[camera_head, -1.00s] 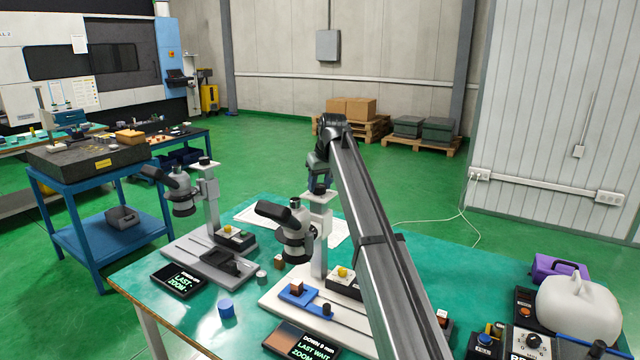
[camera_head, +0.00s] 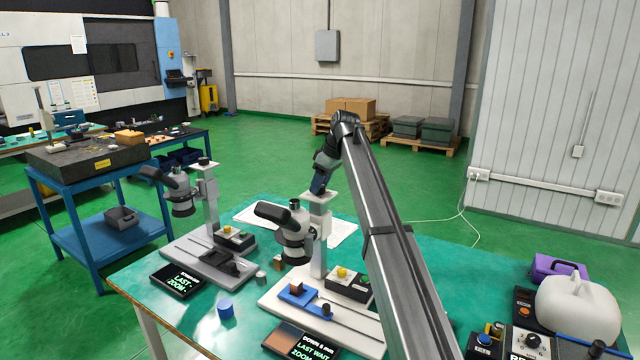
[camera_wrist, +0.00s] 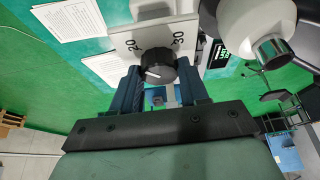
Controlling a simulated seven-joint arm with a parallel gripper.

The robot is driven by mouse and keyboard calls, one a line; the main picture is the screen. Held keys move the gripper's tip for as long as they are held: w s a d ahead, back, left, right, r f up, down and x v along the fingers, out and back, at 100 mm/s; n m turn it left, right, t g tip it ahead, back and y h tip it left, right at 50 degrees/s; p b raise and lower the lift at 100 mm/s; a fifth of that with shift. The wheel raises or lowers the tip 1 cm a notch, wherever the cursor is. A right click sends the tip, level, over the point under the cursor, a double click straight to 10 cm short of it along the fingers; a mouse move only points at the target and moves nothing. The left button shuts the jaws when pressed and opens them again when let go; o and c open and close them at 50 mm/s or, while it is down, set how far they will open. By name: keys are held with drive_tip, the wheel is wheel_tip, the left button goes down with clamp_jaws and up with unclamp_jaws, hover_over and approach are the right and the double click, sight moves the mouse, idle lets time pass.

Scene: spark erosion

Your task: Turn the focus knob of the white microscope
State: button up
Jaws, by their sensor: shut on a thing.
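The white microscope (camera_head: 318,225) stands on the near bench, with a black eyepiece tube and a white column. In the wrist view its black focus knob (camera_wrist: 158,68) sits by a white plate marked 20 and 30. My gripper (camera_wrist: 158,84) has its two blue fingers on either side of the knob and is shut on it. In the head view my gripper (camera_head: 319,186) is at the top of the column and hides the knob. The display (camera_head: 310,343) in front of the base reads "LAST WAIT ZOOM"; its upper line is too small to read surely.
A grey microscope (camera_head: 190,195) with its own display (camera_head: 178,281) stands to the left. A blue cap (camera_head: 226,308) lies between them. A white canister (camera_head: 580,310), a purple box (camera_head: 560,268) and control boxes crowd the right side. A paper sheet lies behind the white microscope.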

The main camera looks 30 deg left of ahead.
drive_tip(key=n+g, duration=0.1)
drive_tip(key=n, duration=0.3)
drive_tip(key=shift+w+a+n+g, duration=0.1)
drive_tip(key=shift+w+n+g, duration=0.1)
drive_tip(key=shift+n+g, duration=0.15)
drive_tip(key=shift+n+g+h, duration=0.65)
drive_tip(key=shift+n+h, duration=0.05)
drive_tip(key=shift+n, duration=1.25)
drive_tip(key=o, duration=1.1)
drive_tip(key=shift+c, duration=0.2)
drive_tip(key=v, duration=0.7)
drive_tip(key=shift+r, duration=0.2)
